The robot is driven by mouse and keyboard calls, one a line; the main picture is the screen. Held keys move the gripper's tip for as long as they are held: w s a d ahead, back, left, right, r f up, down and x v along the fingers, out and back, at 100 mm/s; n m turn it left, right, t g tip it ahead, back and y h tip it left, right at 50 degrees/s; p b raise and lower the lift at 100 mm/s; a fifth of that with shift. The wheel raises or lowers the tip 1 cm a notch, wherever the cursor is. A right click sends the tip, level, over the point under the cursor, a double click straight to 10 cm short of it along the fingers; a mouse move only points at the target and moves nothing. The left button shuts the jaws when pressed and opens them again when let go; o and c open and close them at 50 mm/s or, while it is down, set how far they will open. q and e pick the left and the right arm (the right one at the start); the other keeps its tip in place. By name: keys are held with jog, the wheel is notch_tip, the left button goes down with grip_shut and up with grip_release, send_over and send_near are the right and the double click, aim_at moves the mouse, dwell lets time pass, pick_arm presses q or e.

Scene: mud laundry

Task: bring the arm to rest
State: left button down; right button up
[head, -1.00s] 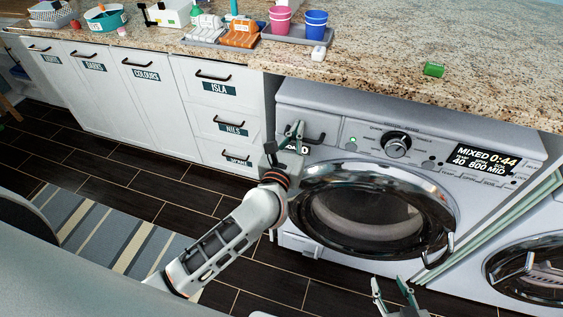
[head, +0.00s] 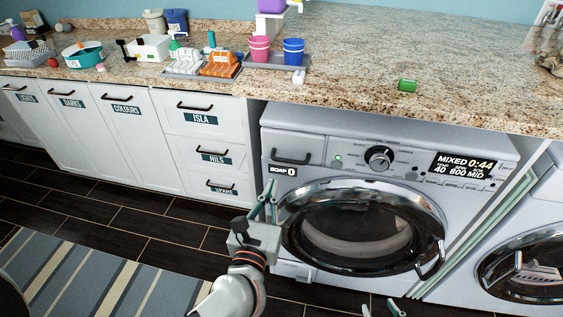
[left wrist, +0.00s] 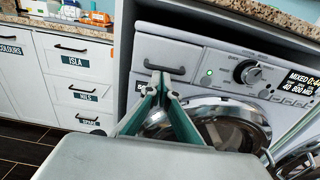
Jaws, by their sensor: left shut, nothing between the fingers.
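My left gripper (head: 268,198) is in front of the lower left of the washing machine (head: 300,130), left of its round door. Its green fingers are together and empty. In the left wrist view the fingertips (left wrist: 160,80) meet just below the soap drawer handle; I cannot tell the gap to the machine. The soap drawer (head: 295,150) is shut. Only the fingertips of my right gripper (head: 382,308) show at the bottom edge of the head view, set apart from each other.
White cabinets (head: 140,130) stand to the left. A striped rug (head: 100,285) lies on the dark floor. A second machine (head: 525,265) is at right.

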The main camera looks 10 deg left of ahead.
pick_arm(q)
jog(key=s+f+m+g+h, duration=0.1)
jog(key=s+f+m+h, duration=0.4)
jog(key=m, duration=1)
jog(key=s+f+m+g+h, duration=0.1)
jog(key=s+f+m+g, duration=0.15)
jog(key=f+m, duration=0.75)
jog(key=s+a+f+m+g+y, duration=0.3)
jog(key=s+a+f+m, duration=0.5)
jog(key=m, duration=0.7)
notch_tip(320, 180, down, 2)
jog(key=shift+a+f+g+y, duration=0.1)
jog(key=shift+a+g+y, duration=0.3)
jog(key=shift+a, duration=0.2)
